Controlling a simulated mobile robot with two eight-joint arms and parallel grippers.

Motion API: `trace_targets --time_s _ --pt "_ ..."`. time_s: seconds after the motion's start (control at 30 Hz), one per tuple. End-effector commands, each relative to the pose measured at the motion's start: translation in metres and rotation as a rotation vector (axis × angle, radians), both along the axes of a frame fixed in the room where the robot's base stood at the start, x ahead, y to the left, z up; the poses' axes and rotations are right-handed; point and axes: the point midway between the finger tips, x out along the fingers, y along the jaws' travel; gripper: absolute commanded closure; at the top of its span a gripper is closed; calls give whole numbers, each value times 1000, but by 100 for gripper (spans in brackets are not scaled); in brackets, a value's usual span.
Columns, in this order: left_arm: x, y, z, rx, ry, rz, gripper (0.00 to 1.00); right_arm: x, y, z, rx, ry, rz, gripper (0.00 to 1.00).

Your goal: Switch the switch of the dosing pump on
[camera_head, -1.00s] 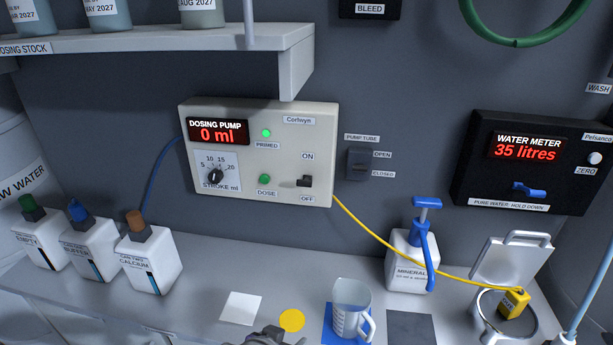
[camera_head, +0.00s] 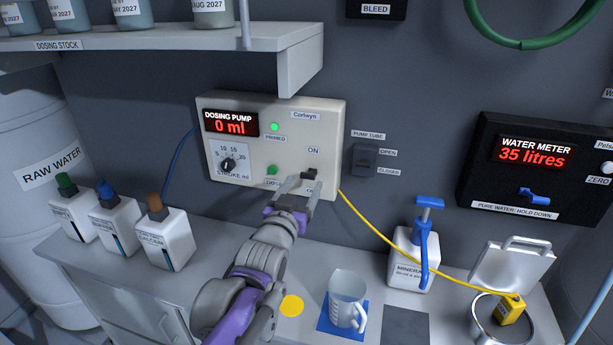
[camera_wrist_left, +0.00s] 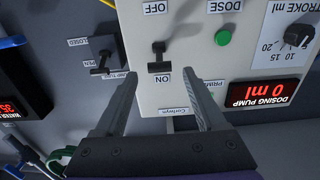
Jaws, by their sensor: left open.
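The dosing pump (camera_head: 245,160) is a cream box on the back wall. Its display reads 0 ml and its PRIMED lamp is lit green. Its black switch (camera_head: 310,174) sits at the lower right of the face, between the ON and OFF labels. In the wrist view the switch (camera_wrist_left: 159,66) shows upside down; I cannot tell its setting for sure. My left gripper (camera_head: 301,181) is open and empty in front of the pump's lower right. In the wrist view its fingertips (camera_wrist_left: 160,80) straddle the line to the switch, just short of it. My right gripper is out of view.
The pump tube switch (camera_head: 364,160) is on the wall right of the pump. A yellow tube (camera_head: 375,232) runs to the right. A jug (camera_head: 346,295) on a blue mat, a mineral bottle (camera_head: 412,262) and several capped bottles (camera_head: 165,238) stand on the counter. A shelf (camera_head: 300,65) overhangs the pump.

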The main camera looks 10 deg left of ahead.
Motion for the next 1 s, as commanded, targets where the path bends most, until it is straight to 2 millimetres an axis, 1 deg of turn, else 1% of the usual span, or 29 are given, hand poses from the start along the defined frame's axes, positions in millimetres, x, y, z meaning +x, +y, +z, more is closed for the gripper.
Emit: trace_targets --time_s 0.03,0.1,0.2,0.3,0.47,0.7,0.87,1.0 --pt "10 0 1 0 -1 0 28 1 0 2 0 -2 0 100" --pt "21 -1 1 0 -1 0 28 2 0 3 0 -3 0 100" --pt "34 -1 1 0 -1 0 28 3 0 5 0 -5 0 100" --pt "42 -1 1 0 0 0 28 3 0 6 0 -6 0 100" --pt "48 -2 0 0 0 0 28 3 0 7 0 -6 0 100" --pt "48 -2 0 0 1 0 28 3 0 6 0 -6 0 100" --pt "48 -2 0 0 1 0 56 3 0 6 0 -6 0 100" --pt "48 -2 0 0 1 0 82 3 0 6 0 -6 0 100"
